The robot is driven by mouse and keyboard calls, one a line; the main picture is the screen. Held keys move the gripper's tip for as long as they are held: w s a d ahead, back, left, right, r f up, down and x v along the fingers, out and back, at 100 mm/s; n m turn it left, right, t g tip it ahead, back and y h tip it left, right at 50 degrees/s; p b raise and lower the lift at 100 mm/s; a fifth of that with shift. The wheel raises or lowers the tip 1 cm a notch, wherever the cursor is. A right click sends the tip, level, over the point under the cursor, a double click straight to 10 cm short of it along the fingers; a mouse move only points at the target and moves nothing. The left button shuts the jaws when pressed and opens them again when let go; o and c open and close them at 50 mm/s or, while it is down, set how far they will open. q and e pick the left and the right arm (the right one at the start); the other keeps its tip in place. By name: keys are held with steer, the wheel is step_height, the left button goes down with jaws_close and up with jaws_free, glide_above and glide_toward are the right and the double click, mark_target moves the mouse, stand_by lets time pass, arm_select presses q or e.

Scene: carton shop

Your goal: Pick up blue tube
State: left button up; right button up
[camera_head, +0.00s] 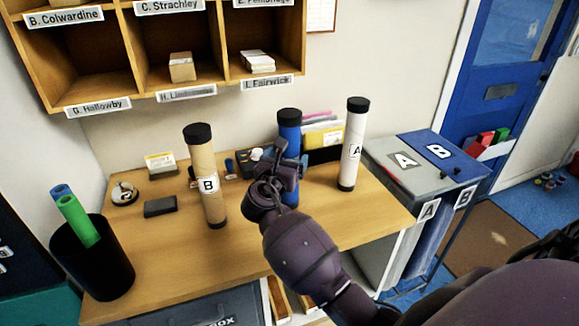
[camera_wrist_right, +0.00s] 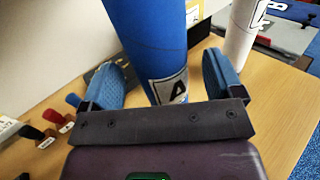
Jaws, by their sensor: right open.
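The blue tube (camera_head: 289,122), with black end caps, stands upright on the wooden desk. In the head view my right gripper (camera_head: 278,163) is in front of it and hides its middle. In the right wrist view the blue tube (camera_wrist_right: 150,38) rises between the two blue-padded fingers of my right gripper (camera_wrist_right: 164,72), which are open with a gap on each side. A white label with a dark letter, seemingly A, shows low on the tube, partly hidden by the gripper. My left gripper is not in view.
A brown tube marked B (camera_head: 203,165) stands left of the blue tube. A white tube marked A (camera_head: 353,145) stands right. A black bin (camera_head: 105,262) holds green and blue tubes. Bins marked A (camera_head: 395,165) and B (camera_head: 443,150) stand beyond the desk's right edge.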

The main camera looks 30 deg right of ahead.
steer(key=shift+x, duration=1.3)
steer(key=shift+c, duration=0.3)
steer(key=c, duration=1)
